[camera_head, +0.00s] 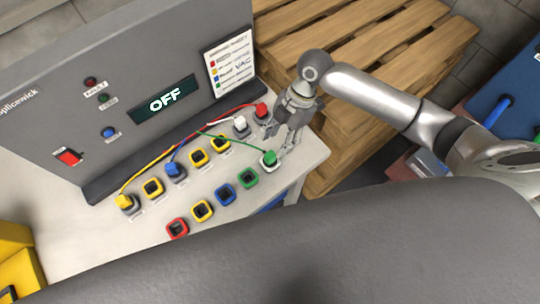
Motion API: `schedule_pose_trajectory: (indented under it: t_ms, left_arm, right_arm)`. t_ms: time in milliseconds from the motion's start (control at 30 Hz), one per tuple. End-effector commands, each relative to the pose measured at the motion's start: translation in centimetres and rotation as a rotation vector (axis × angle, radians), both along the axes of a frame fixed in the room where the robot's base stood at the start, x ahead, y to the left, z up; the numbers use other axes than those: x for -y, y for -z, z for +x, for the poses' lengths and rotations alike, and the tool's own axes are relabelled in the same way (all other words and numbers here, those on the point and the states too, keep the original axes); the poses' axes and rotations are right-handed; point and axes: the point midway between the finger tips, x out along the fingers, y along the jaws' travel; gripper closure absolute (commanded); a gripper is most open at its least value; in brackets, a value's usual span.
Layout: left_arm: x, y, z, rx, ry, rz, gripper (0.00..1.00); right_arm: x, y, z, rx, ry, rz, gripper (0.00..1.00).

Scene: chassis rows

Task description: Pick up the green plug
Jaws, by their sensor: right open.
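The green plug (269,157) sits upright in a socket at the right end of the table, with a thin green wire (235,143) running left from it toward the panel. My right gripper (279,138) points down just behind and above the green plug, its fingers apart and nothing seen between them. It is close beside the red plug (262,109). Whether a finger touches either plug cannot be told. My left gripper is not in view.
A white plug (240,122), a blue plug (174,169) and a yellow plug (124,201) stand along the back row with wires. Empty coloured sockets, such as the green socket (248,178), lie in front. A grey panel (110,80) reading OFF rises behind; wooden pallets (365,45) stand right.

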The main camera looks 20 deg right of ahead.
Motion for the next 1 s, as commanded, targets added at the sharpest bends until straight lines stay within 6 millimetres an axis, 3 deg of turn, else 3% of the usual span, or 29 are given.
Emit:
schedule_pose_trajectory:
  t_ms: [333, 633, 933, 1000]
  left_arm:
    - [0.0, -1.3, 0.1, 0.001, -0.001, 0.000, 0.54]
    - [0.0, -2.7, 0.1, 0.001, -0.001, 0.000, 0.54]
    - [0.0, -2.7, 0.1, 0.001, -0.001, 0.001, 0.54]
    - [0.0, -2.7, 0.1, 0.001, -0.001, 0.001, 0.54]
  right_arm:
    - [-1.3, 2.7, -0.3, -0.001, 0.002, 0.002, 0.54]
    - [-2.5, 6.3, -0.6, 0.000, 0.002, 0.000, 0.54]
    - [-2.7, 6.9, -0.6, 0.004, 0.002, -0.001, 0.54]
    - [-2.6, 6.9, -0.6, 0.004, 0.002, -0.001, 0.63]
